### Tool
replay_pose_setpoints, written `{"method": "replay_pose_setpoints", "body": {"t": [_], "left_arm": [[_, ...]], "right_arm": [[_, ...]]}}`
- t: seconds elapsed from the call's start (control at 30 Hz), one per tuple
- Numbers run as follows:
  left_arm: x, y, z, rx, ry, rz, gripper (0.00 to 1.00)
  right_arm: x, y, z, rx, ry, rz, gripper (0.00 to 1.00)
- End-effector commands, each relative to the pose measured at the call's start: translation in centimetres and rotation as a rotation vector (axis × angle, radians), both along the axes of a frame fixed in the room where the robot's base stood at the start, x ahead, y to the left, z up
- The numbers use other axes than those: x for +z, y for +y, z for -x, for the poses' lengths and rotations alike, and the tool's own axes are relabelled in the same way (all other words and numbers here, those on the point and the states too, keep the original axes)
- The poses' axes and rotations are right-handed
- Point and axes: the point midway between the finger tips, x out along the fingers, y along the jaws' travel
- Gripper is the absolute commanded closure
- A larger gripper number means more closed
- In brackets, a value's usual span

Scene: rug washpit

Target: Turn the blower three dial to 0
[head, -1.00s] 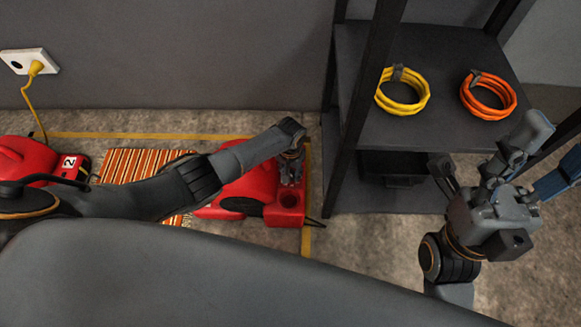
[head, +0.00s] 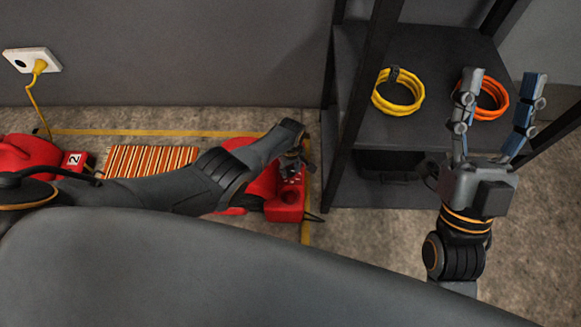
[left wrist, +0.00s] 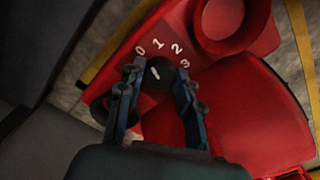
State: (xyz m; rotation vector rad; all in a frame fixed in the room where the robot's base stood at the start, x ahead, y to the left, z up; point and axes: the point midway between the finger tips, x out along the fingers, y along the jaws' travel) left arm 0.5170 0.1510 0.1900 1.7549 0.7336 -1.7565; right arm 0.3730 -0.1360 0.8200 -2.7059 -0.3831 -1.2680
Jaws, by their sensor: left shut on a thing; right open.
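The red blower three (head: 287,207) stands on the floor beside the shelf, partly hidden by my left arm. In the left wrist view its black dial (left wrist: 159,73) has a white pointer mark and the numbers 0, 1, 2 and 3 around it. The mark's upper end leans up-left, seemingly toward 0; its exact setting is hard to tell. My left gripper (left wrist: 158,82) is shut on the dial, one finger on each side. It also shows at the blower in the head view (head: 303,167). My right gripper (head: 500,100) is open and empty in front of the shelf.
A dark shelf (head: 440,135) holds a yellow hose coil (head: 398,108) and an orange coil (head: 492,112). Another red blower marked 2 (head: 30,155) stands at left. A striped rug (head: 150,160) lies between. A yellow plug sits in a wall socket (head: 20,62).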

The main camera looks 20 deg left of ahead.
Motion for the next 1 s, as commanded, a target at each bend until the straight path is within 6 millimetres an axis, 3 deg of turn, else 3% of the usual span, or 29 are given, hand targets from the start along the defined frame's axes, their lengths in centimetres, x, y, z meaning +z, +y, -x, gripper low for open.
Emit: {"method": "replay_pose_setpoints", "body": {"t": [0.4,1.0], "left_arm": [[-0.02,0.04,0.01,0.238,0.001,-0.001,0.97],[0.00,0.14,-0.06,0.290,-0.001,-0.002,0.97]], "right_arm": [[-0.63,0.12,-0.85,-0.004,0.056,0.018,0.42],[-0.79,0.14,-1.04,-0.005,0.069,0.021,0.42]]}}
